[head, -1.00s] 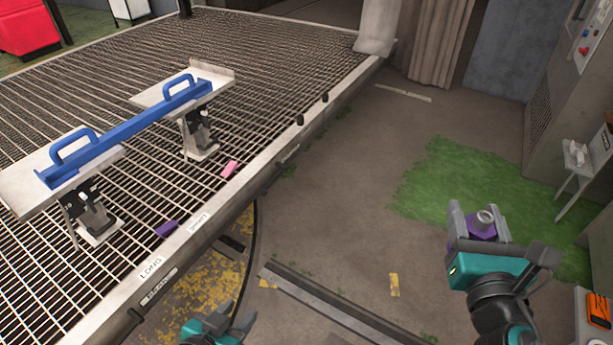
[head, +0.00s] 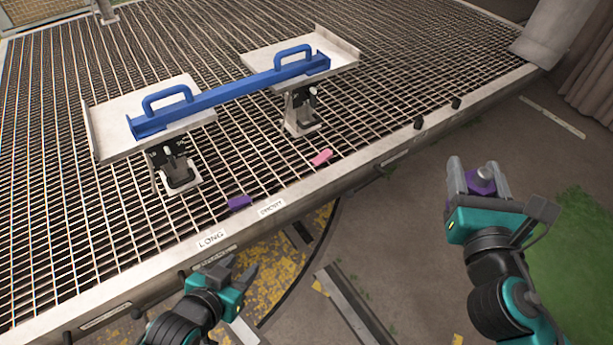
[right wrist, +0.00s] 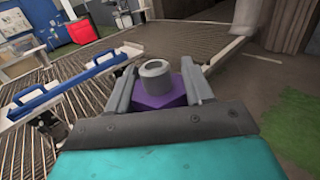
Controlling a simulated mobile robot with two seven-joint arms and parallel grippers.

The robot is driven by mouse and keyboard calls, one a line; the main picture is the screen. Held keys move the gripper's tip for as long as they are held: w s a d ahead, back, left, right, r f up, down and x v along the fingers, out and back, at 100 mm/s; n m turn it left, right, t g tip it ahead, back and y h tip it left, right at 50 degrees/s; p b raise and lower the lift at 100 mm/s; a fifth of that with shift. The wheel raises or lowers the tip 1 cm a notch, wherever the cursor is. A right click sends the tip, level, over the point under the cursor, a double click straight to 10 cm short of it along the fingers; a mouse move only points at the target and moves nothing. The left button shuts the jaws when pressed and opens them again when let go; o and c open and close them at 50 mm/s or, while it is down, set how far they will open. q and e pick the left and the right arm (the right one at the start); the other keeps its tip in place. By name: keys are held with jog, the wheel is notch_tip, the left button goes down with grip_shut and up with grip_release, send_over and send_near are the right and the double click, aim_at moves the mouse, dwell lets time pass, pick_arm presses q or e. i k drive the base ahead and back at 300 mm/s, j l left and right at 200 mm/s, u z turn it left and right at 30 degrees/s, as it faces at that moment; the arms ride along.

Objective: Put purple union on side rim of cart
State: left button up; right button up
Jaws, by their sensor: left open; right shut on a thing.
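The purple union (head: 482,181), with a grey ring-shaped top, is between the fingers of my right gripper (head: 480,178), which is shut on it. It also shows in the right wrist view (right wrist: 158,92), upright between the fingers. The gripper holds it off the right side of the cart, away from the cart's metal side rim (head: 330,190). My left gripper (head: 238,272) is open and empty, in front of the rim near the "LONG" label (head: 212,239).
On the grated deck stand two brackets with plates (head: 150,115), bridged by a blue bar with handles (head: 235,95). A purple block (head: 240,202) and a pink block (head: 321,157) lie near the rim. Dark pegs (head: 418,122) stand along the rim at right.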

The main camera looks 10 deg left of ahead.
aim_at(282, 181)
jog(key=i+u, duration=0.2)
jog(key=u, duration=0.15)
jog(key=i+u, duration=0.2)
jog(key=u, duration=0.15)
jog(key=i+l+u, duration=0.15)
jog(key=u, duration=0.2)
jog(key=i+l+u, duration=0.2)
jog(key=i+u, duration=0.25)
jog(key=i+l+u, duration=0.25)
jog(key=u, duration=0.25)
jog(key=l, duration=0.05)
